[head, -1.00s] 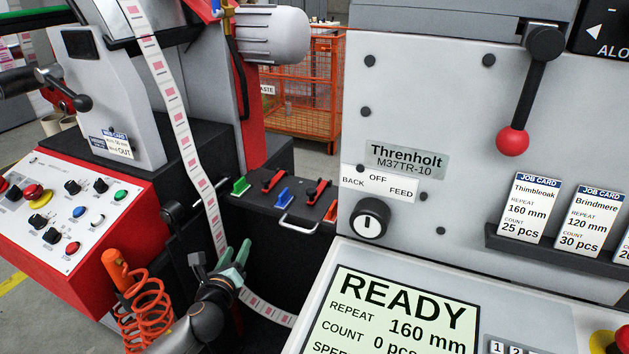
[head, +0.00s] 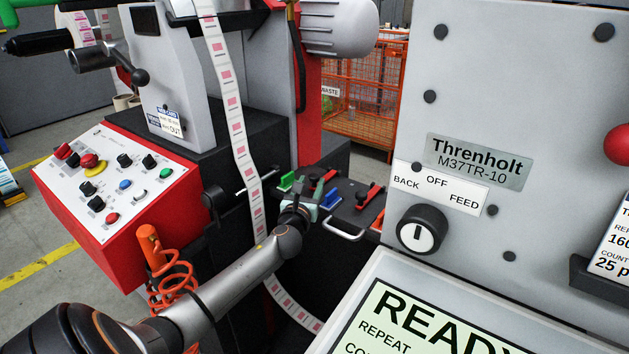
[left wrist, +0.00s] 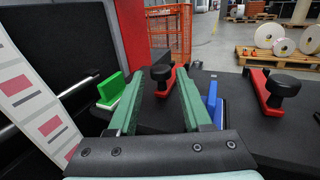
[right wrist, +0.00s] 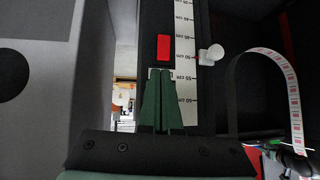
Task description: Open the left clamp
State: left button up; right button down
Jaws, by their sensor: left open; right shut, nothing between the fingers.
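The left clamp is a red lever with a black knob. In the left wrist view, the left clamp (left wrist: 161,76) shows between my two fingers, close ahead of them; I cannot tell whether they touch it. In the head view, the left clamp (head: 323,178) is partly hidden behind my left gripper (head: 301,206). In the left wrist view my left gripper (left wrist: 158,92) is open and empty. The right clamp (left wrist: 268,89), similar in look, lies farther right on the black table (left wrist: 255,128). My right gripper (right wrist: 160,73) is shut and empty beside a centimetre scale (right wrist: 185,70).
A green block (left wrist: 112,90) stands left of the left clamp, and a blue block (left wrist: 212,100) stands right of it. The label web (head: 236,135) runs down left of my left gripper. A metal handle (head: 343,232) projects from the table front. An orange hose (head: 165,265) hangs nearby.

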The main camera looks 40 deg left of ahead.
aim_at(313, 179)
pick_arm(q)
jog(key=b+x, duration=0.1)
jog(key=x, duration=0.3)
pick_arm(e)
jog(key=w+r+t, duration=0.3)
jog(key=w+r, duration=0.1)
jog(key=r, duration=0.2)
jog(key=shift+w+r+n+y, duration=0.15)
jog(key=shift+w+n+y, duration=0.15)
jog(key=shift+w, duration=0.05)
pick_arm(q)
grip_shut()
dwell(0.7)
